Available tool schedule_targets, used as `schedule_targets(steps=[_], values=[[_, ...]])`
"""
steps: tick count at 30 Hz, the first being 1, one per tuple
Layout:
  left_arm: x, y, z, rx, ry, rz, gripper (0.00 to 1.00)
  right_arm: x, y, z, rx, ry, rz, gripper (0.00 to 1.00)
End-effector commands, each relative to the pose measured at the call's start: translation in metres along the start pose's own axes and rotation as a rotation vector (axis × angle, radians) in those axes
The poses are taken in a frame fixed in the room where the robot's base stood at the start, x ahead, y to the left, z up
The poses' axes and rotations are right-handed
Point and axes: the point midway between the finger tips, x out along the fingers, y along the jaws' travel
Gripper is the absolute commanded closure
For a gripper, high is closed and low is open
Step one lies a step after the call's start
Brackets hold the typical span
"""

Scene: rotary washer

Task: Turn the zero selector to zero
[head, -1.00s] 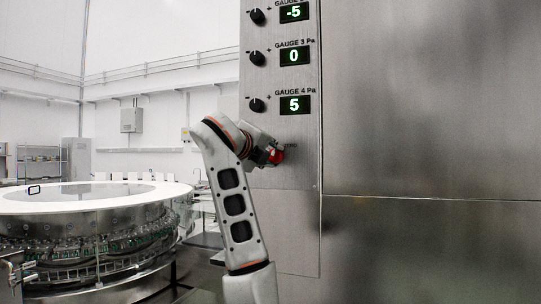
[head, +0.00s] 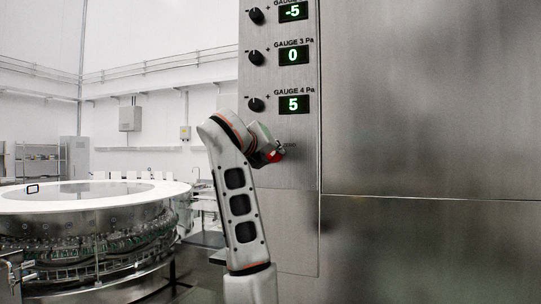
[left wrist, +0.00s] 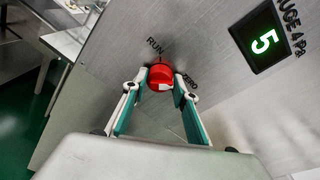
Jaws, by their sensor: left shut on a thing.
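The zero selector is a round red knob (left wrist: 160,75) on a steel panel, with the labels RUN to its upper left and ZERO to its right in the left wrist view. A small white mark shows on the knob's lower right part. My left gripper (left wrist: 161,84) has a fingertip on either side of the knob and is shut on it. In the head view a bit of the red knob (head: 275,156) shows beside my left wrist, which hides most of the gripper. My right gripper is out of view.
Above the selector are black knobs and the green displays -5, 0 and 5; the gauge 4 display (head: 294,104) is nearest. A large round washer table (head: 90,196) stands at the left. Wide steel panels (head: 430,100) fill the right side.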

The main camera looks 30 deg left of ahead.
Motion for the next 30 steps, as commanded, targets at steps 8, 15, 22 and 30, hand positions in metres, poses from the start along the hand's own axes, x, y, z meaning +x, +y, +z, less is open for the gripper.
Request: schedule_targets(steps=[8, 15, 22, 30], values=[[0.000, 0.000, 0.000, 0.002, 0.000, 0.001, 0.94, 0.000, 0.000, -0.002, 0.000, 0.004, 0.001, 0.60], [0.000, 0.000, 0.000, 0.001, 0.000, 0.001, 0.55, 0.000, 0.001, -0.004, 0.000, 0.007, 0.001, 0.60], [-0.003, 0.000, 0.000, 0.000, -0.001, 0.001, 0.55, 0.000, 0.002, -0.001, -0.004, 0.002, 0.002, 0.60], [-0.041, 0.000, 0.001, 0.000, -0.004, 0.000, 0.55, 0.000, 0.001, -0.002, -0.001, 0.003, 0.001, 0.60]])
